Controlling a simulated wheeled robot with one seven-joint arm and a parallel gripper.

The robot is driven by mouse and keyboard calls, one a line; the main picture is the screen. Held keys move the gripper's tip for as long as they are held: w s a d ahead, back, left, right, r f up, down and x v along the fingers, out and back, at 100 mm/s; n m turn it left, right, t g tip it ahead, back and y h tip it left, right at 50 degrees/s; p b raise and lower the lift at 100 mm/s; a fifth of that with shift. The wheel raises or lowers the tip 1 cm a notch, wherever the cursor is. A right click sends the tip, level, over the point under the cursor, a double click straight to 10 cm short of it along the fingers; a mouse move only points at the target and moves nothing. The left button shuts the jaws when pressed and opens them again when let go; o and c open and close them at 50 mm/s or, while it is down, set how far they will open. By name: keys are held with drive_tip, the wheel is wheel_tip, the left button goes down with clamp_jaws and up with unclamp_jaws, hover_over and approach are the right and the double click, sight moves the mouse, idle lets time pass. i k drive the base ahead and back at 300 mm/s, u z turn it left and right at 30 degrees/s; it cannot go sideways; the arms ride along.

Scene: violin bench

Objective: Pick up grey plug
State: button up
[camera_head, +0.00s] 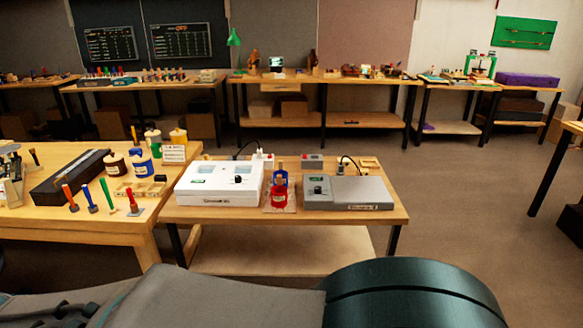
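On the low wooden table in the middle, a grey box-shaped device (348,193) stands at the right. A black cord (352,160) arcs up behind it to a small pale plug-like piece at the table's back edge. It is too small to tell for sure whether this is the grey plug. A white device (219,183) stands at the left, with another black cord running to a whitish plug or socket (262,155). My gripper is out of view; only large dark and grey parts of my arm show along the bottom.
Red and blue bottles (279,193) stand between the two devices. A small grey box with a red top part (312,161) sits behind. The left workbench (90,222) holds jars, screwdrivers and a black case. Floor (470,220) to the right is clear.

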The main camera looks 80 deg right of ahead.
sight(340, 171)
drive_tip(key=z, duration=3.05)
